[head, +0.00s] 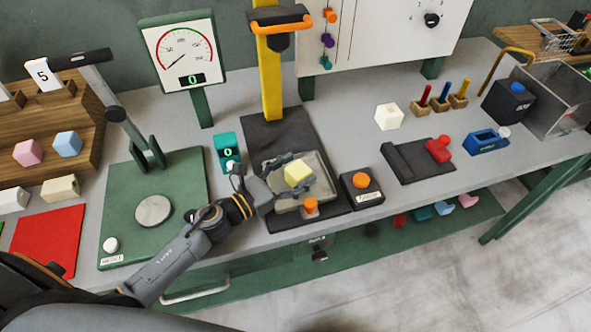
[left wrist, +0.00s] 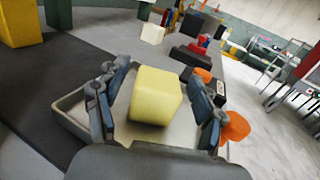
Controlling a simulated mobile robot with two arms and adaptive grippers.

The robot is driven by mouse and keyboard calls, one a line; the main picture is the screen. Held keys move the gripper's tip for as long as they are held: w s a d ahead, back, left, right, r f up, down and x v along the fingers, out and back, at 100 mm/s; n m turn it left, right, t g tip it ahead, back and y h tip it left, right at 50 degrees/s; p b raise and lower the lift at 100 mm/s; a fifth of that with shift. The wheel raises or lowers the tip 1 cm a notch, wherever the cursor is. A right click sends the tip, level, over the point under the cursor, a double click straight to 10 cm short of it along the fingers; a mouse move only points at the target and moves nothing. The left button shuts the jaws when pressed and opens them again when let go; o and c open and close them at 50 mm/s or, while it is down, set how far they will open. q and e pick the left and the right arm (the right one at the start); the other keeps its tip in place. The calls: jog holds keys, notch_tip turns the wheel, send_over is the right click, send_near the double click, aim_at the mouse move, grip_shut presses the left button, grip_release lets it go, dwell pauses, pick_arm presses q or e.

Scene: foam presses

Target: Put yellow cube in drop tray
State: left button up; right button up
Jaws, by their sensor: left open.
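The yellow cube (head: 298,173) is in the shallow grey tray (head: 322,168) on the black base of the yellow-columned press. In the left wrist view the cube (left wrist: 156,96) sits over the floor of the tray (left wrist: 72,107); whether it rests flat is hard to tell. My left gripper (head: 295,176) reaches over the tray from the left, open, with its fingers on both sides of the cube. In the left wrist view the gripper (left wrist: 158,100) shows gaps between its fingers and the cube. My right gripper is not in view.
The yellow press column (head: 271,80) rises behind the tray. An orange button box (head: 361,187) stands close to its right and a teal counter (head: 228,152) to its left. A green press (head: 152,195) is further left. A white cube (head: 389,116) stands at the back right.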

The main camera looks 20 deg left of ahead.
aim_at(290, 176)
pick_arm(q)
jog(key=b+v, duration=0.2)
jog(key=v, duration=0.4)
jog(key=shift+s+a+f, duration=0.1)
jog(key=shift+s+f, duration=0.05)
jog(key=shift+s, duration=0.1)
jog(key=shift+s+a+b, duration=0.3)
jog(key=shift+s+b, duration=0.05)
jog(key=shift+s, duration=0.05)
jog(key=shift+r, duration=0.3)
